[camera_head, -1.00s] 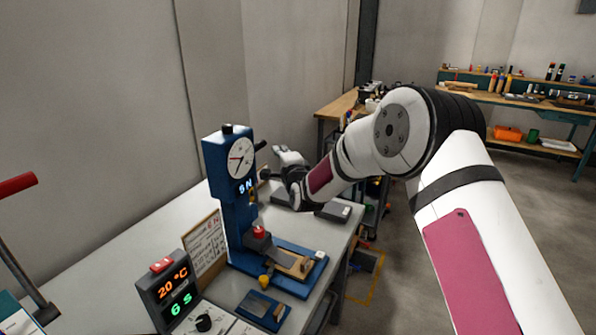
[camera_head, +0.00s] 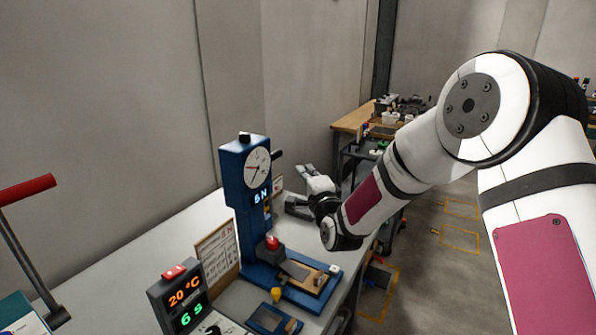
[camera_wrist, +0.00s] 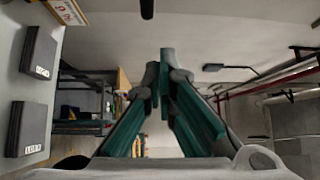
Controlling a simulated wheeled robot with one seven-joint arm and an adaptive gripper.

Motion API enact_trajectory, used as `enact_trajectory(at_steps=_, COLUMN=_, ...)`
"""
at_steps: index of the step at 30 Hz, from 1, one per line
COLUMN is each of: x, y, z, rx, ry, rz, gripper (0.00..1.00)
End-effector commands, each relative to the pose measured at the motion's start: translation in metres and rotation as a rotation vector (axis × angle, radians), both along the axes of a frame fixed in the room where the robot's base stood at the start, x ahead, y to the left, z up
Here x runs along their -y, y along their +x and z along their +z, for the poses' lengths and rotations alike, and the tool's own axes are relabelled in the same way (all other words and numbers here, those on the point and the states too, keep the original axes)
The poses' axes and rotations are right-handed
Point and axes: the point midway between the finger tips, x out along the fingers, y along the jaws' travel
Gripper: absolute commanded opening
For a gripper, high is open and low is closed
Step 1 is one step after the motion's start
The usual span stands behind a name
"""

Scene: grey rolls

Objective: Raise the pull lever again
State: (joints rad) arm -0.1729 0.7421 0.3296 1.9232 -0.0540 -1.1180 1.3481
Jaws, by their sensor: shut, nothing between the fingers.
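A blue press-like stand (camera_head: 240,205) with a round dial and a lit force readout stands on the bench. A short black-knobbed lever (camera_head: 277,155) juts from its upper right side, pointing slightly upward. I take this as the pull lever. My gripper (camera_head: 300,188) is right of the stand, below the knob and apart from it in the picture. In the wrist view my gripper (camera_wrist: 164,82) has its fingertips together with nothing between them. A dark rod end (camera_wrist: 147,8) shows at the top edge there; I cannot tell whether it is the lever.
A second lever with a red handle (camera_head: 27,190) is at the far left. A control box with readouts (camera_head: 180,297) stands in front of the stand. Two dark labelled blocks, one upper (camera_wrist: 38,50) and one lower (camera_wrist: 30,128), lie on the bench. Open floor is to the right.

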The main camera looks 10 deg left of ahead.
Motion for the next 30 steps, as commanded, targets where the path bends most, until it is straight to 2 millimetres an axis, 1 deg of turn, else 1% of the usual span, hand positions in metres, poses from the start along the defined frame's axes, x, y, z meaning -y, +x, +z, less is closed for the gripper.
enact_trajectory(at_steps=1, x=0.002, y=0.014, z=-0.008, rx=0.036, ry=-0.016, rz=0.004, gripper=0.0)
enact_trajectory(at_steps=6, x=0.005, y=0.047, z=-0.013, rx=0.21, ry=-0.097, rz=0.03, gripper=0.0)
enact_trajectory(at_steps=12, x=0.008, y=0.072, z=-0.016, rx=0.431, ry=-0.196, rz=0.054, gripper=0.0)
enact_trajectory(at_steps=15, x=0.011, y=0.081, z=-0.019, rx=0.541, ry=-0.244, rz=0.06, gripper=0.0)
enact_trajectory(at_steps=21, x=0.016, y=0.09, z=-0.027, rx=0.763, ry=-0.339, rz=0.065, gripper=0.0)
enact_trajectory(at_steps=26, x=0.021, y=0.09, z=-0.038, rx=0.939, ry=-0.41, rz=0.063, gripper=0.0)
enact_trajectory(at_steps=30, x=0.026, y=0.086, z=-0.051, rx=1.092, ry=-0.472, rz=0.056, gripper=0.0)
